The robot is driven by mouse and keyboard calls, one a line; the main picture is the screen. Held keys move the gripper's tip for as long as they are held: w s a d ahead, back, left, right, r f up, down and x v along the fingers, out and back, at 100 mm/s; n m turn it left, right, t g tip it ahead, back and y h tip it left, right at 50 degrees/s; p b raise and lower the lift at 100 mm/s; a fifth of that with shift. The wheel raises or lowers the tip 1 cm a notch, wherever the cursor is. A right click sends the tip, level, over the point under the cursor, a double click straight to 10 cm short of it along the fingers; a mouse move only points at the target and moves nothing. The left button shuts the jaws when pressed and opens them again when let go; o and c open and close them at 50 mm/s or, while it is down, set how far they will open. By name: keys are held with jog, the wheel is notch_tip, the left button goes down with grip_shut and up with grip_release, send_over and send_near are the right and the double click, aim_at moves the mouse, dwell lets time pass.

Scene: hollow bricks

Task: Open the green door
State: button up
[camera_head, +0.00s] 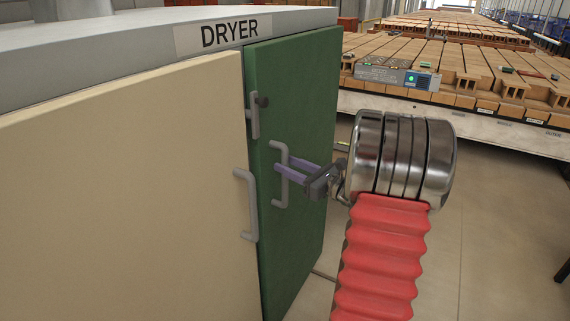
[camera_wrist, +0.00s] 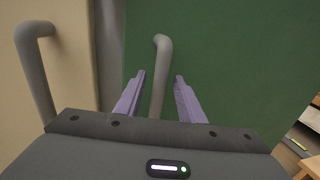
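The green door (camera_head: 295,110) of the dryer looks shut, beside a cream door (camera_head: 120,190). Its grey bar handle (camera_head: 283,190) stands upright on the door; it also shows in the wrist view (camera_wrist: 160,70). My gripper (camera_head: 285,170) is at this handle. In the wrist view its two purple fingers (camera_wrist: 158,76) are apart, one on each side of the green door's handle, with visible gaps to it. The lower part of the handle is hidden behind the gripper body in the wrist view.
The cream door's handle (camera_head: 247,205) is close to the left of my gripper; it also shows in the wrist view (camera_wrist: 35,75). A small grey latch (camera_head: 256,115) sits above. Conveyors with hollow bricks (camera_head: 440,65) stand behind. Floor (camera_head: 500,220) at right is clear.

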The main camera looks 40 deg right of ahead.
jog(key=shift+w+a, duration=0.15)
jog(key=shift+w, duration=0.9)
jog(key=shift+c, duration=0.6)
grip_shut()
